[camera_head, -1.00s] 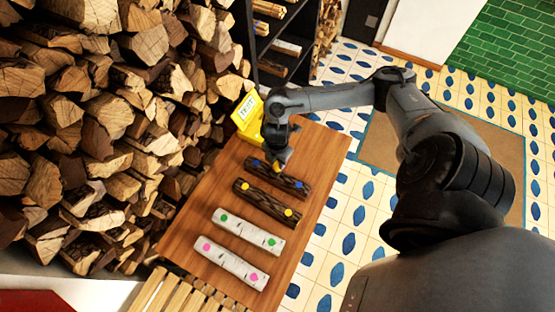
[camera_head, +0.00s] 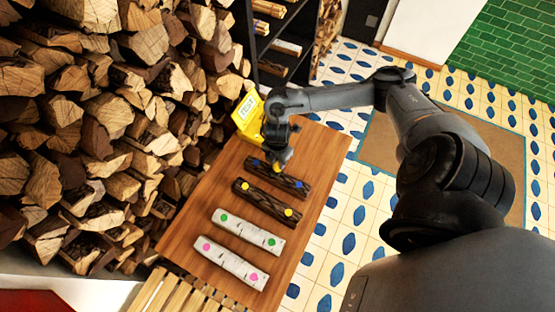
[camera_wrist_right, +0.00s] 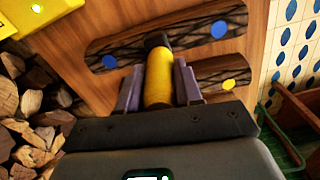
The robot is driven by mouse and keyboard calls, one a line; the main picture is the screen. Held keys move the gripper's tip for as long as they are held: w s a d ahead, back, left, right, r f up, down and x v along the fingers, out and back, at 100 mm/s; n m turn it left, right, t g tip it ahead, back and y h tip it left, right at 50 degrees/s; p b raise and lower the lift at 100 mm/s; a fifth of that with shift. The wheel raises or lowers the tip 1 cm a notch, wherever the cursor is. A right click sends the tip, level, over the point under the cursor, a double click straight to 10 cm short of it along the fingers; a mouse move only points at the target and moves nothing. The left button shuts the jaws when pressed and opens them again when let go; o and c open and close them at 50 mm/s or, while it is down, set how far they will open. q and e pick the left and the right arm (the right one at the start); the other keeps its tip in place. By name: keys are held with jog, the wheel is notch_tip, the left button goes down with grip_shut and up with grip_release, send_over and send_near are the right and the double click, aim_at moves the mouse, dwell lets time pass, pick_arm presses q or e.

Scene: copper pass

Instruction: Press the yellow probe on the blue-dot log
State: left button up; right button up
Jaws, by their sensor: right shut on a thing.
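The dark-barked blue-dot log (camera_head: 292,184) lies on the wooden table, farthest back in a row of logs. Its two blue dots also show on the log in the right wrist view (camera_wrist_right: 190,36). My right gripper (camera_head: 279,163) is shut on the yellow probe (camera_wrist_right: 158,80), which points at this log. In the right wrist view, the probe's dark tip overlaps the log between the dots, nearer the left dot. I cannot tell whether it touches the bark. My left gripper is not in view.
A dark yellow-dot log (camera_head: 265,205) lies close in front, then white green-dot (camera_head: 247,232) and pink-dot (camera_head: 232,262) logs. A yellow box with a small display (camera_head: 247,112) stands at the table's back left. Stacked firewood (camera_head: 120,120) rises along the left.

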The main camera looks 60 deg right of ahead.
jog(key=shift+f, duration=0.45)
dwell(0.3)
dwell(0.8)
jog(key=shift+d+f, duration=0.1)
dwell(0.8)
notch_tip(320, 180, up, 3)
jog(key=p, duration=0.3)
jog(key=shift+r+p, duration=0.2)
jog(key=shift+p, duration=0.1)
notch_tip(320, 180, up, 4)
jog(key=p, duration=0.4)
jog(key=shift+f, duration=0.1)
dwell(0.5)
dwell(0.7)
